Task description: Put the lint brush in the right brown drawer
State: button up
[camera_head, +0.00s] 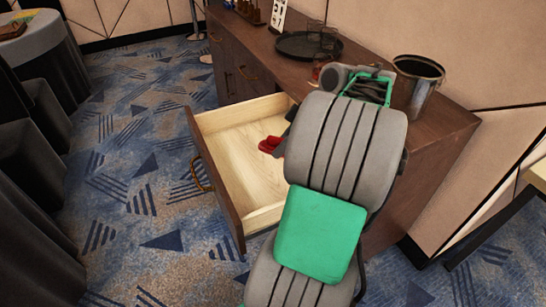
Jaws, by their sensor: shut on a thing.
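The right brown drawer (192,165) is pulled open from the cabinet. Its pale wooden inside looks empty. The red part of what looks like the lint brush (269,146) shows over the drawer's rear right part, at the left edge of my arm. My gripper (287,133) is mostly hidden behind my grey and green arm; only a dark bit shows. It is shut on the lint brush. The rest of the brush is hidden. I cannot tell whether the brush touches the drawer floor.
On the dark brown cabinet top stand a black round tray (298,46) with glasses and a metal bucket (416,88) at the right. Covered round tables (42,55) stand at the left. Patterned carpet (140,150) is free left of the drawer.

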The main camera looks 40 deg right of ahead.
jog(key=b, duration=0.1)
send_near(268, 159)
jog(key=shift+w+a+f, duration=0.25)
jog(key=shift+w+a, duration=0.2)
jog(key=shift+w+a+f, duration=0.25)
jog(key=shift+w+a, duration=0.2)
jog(key=shift+a, duration=0.05)
jog(key=f, duration=0.1)
jog(key=w+f+b, duration=0.1)
jog(key=f, duration=0.1)
jog(key=shift+d+f, duration=0.15)
jog(key=shift+f, duration=0.35)
jog(key=shift+f, duration=0.15)
jog(key=o, duration=1.3)
jog(key=shift+s+d+r, duration=0.1)
jog(key=shift+s+r, duration=0.05)
jog(key=shift+r, duration=0.25)
jog(key=p+v, duration=0.3)
jog(key=v, duration=0.8)
jog(key=shift+s+r, duration=0.15)
jog(key=shift+r, duration=0.05)
